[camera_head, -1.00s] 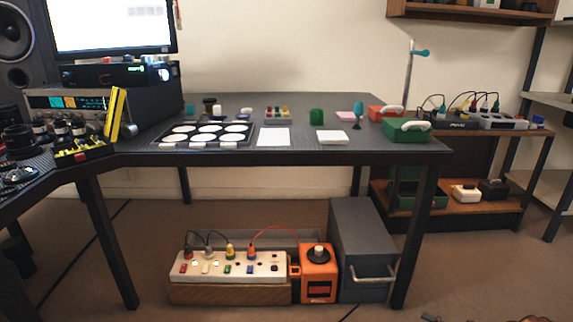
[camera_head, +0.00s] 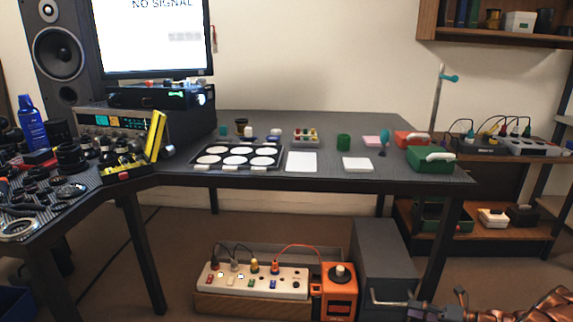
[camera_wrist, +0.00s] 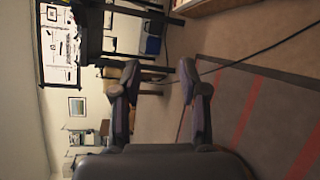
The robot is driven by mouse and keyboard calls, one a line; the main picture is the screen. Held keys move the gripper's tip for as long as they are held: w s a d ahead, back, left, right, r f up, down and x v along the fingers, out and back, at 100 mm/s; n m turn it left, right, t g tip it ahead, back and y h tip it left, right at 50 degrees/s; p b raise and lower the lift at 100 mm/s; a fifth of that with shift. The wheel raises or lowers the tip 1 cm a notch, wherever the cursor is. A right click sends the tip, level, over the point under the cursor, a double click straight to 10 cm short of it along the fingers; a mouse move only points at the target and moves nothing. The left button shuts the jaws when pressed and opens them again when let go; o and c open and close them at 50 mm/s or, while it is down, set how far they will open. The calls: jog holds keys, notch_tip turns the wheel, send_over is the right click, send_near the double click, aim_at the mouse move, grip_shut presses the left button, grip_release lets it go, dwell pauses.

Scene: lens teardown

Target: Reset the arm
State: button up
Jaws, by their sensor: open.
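In the wrist view my gripper (camera_wrist: 158,72) is open, its two dark fingers apart with nothing between them. In the head view part of my arm, copper and dark, shows at the bottom right corner, low in front of the grey cabinet. Whether the fingertips show there is unclear.
The dark workbench (camera_head: 330,184) carries a tray of white discs (camera_head: 191,164), a white sheet (camera_head: 301,162) and a green box (camera_head: 431,161). Below it stand a power strip (camera_head: 250,283), an orange device (camera_head: 338,295) and a grey cabinet (camera_head: 388,260).

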jog(key=s+a+r+n+g+p, duration=0.1)
jog(key=a+r+n+g+p, duration=0.3)
jog(key=a+r, duration=0.5)
jog(key=s+a+r+n+g+p, duration=0.15)
jog(key=a+r+n+p, duration=0.4)
jog(key=r, duration=0.55)
jog(key=s+a+r+n+g+h+p, duration=0.1)
jog(key=s+a+r+n+g+p, duration=0.2)
jog(key=s+a+r+n, duration=0.25)
jog(key=s+a+r+n+g+h+p, duration=0.1)
jog(key=s+a+r+n+g+p, duration=0.15)
jog(key=a+r+n, duration=0.45)
jog(key=s+d+r+n+h+p, duration=0.2)
jog(key=s+r+n+h+p, duration=0.9)
jog(key=s+r+n+p, duration=0.6)
jog(key=s+r+p, duration=0.3)
jog(key=s+r, duration=0.4)
jog(key=s, duration=0.1)
jog(key=shift+s+d+r+n, duration=0.2)
jog(key=shift+s+r+n, duration=0.05)
jog(key=shift+s+n, duration=0.05)
